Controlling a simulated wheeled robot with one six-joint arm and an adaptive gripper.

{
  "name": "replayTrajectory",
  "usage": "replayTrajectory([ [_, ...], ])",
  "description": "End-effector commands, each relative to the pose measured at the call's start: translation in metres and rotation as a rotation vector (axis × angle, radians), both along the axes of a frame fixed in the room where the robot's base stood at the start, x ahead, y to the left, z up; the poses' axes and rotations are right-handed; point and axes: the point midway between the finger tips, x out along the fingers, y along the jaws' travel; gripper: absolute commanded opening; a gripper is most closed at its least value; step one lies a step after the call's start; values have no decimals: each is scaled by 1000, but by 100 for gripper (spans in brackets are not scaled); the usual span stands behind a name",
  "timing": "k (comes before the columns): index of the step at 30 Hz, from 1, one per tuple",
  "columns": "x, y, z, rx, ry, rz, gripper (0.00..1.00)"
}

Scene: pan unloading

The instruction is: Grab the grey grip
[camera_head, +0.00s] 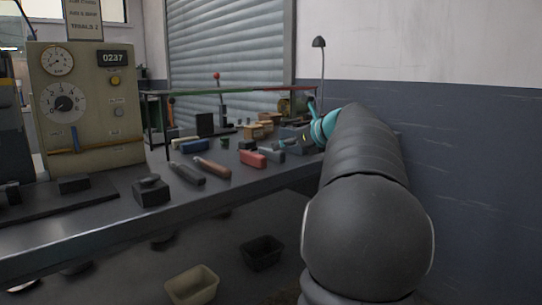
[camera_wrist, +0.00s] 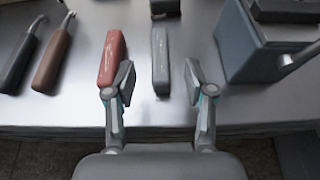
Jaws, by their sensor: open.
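The grey grip (camera_wrist: 160,60) is a slim grey block lying on the metal bench. In the wrist view it lies lengthwise between and just beyond my open fingers. In the head view it (camera_head: 271,154) lies right of the red grip. My gripper (camera_wrist: 158,83) is open and empty, its left finger close to the red grip (camera_wrist: 113,57). I cannot tell its height above the bench. In the head view my gripper (camera_head: 296,143) shows only partly, at the end of my arm.
A dark tool (camera_wrist: 22,58) and a brown-handled tool (camera_wrist: 52,58) lie to the left. A blue-grey box (camera_wrist: 250,50) stands close on the right. The bench front edge (camera_wrist: 60,131) is near. Two bins (camera_head: 192,286) sit below the bench.

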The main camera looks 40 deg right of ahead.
Motion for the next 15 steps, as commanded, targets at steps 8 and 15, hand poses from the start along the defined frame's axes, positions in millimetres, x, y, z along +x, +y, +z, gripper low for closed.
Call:
replayTrajectory([
  [8, 25, 3, -17, 0, 2, 4, 54],
  [15, 46, 4, -25, -1, 1, 1, 54],
])
